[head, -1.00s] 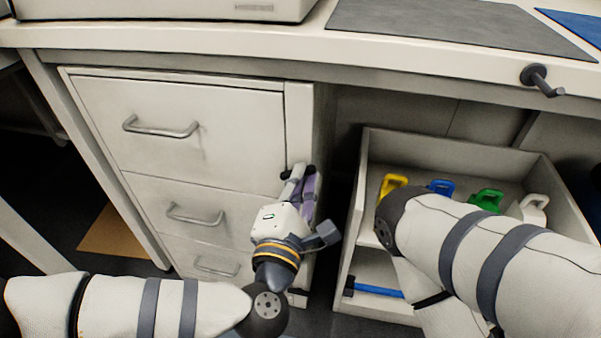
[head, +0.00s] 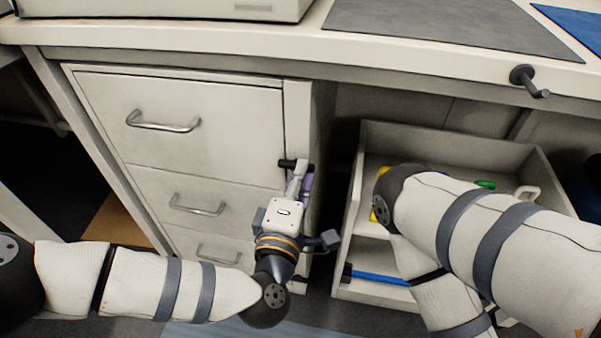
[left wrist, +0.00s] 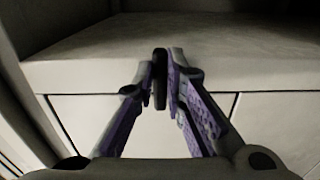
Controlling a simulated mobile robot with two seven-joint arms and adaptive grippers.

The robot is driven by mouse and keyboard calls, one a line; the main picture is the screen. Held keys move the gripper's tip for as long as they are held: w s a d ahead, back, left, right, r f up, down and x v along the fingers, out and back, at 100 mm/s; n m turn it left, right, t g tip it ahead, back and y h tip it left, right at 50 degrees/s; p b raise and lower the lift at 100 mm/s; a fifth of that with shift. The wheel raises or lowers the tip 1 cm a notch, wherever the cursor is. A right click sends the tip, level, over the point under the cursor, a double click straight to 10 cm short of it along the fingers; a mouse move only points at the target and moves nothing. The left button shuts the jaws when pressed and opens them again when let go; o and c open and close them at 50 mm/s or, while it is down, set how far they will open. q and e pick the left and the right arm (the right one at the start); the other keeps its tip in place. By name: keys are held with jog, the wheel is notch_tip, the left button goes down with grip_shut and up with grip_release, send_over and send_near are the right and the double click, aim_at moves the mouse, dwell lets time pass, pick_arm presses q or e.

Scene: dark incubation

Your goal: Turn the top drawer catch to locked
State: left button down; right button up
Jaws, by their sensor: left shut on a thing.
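The top drawer (head: 185,125) is closed in the cabinet at the left, with a metal bar handle (head: 163,122). Its small dark catch (head: 287,163) sits on the cabinet's right post and looks roughly level in the head view, its left end at the drawer's edge. My left gripper (head: 298,175) is shut on the catch from below and in front. In the left wrist view the catch (left wrist: 160,78) is a thin black piece between the purple-padded fingertips (left wrist: 161,85). The fingers hide part of it. My right gripper is out of view.
Two lower drawers (head: 200,204) are closed. The worktop (head: 250,45) overhangs the cabinet. An open light box (head: 450,143) with coloured-handled items stands at the right, partly behind my right arm. A dark hook (head: 528,80) projects from the worktop edge.

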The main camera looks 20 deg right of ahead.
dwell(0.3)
pick_arm(q)
jog(key=c, duration=1.6)
grip_release()
jog(key=shift+c, duration=0.2)
jog(key=shift+s+a, duration=0.1)
jog(key=v, duration=1.2)
